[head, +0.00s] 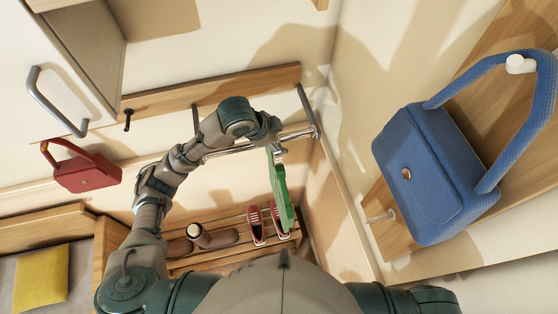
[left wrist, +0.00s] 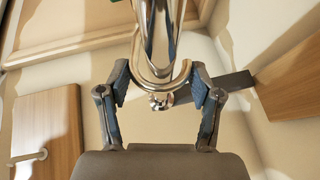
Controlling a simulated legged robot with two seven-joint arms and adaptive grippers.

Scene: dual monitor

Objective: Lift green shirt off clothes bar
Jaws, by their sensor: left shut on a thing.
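The green shirt (head: 278,188) shows nearly edge-on in the head view, hanging below the metal clothes bar (head: 228,149) near its right end. My left gripper (head: 279,150) is at the top of the shirt, by the bar. In the left wrist view my left gripper's fingers (left wrist: 160,88) are on either side of a shiny metal hanger hook (left wrist: 182,76), and it is shut on this hook. The chrome bar (left wrist: 160,30) runs away from the camera there, and the hook curves around its near end. Only slivers of green show in that view. My right gripper is out of view.
A slatted shoe rack (head: 215,256) below holds brown boots (head: 214,239) and red shoes (head: 256,224). A blue bag (head: 430,180) hangs on the right wall. A red bag (head: 87,173) hangs at the left. Walls stand close to the bar's right end.

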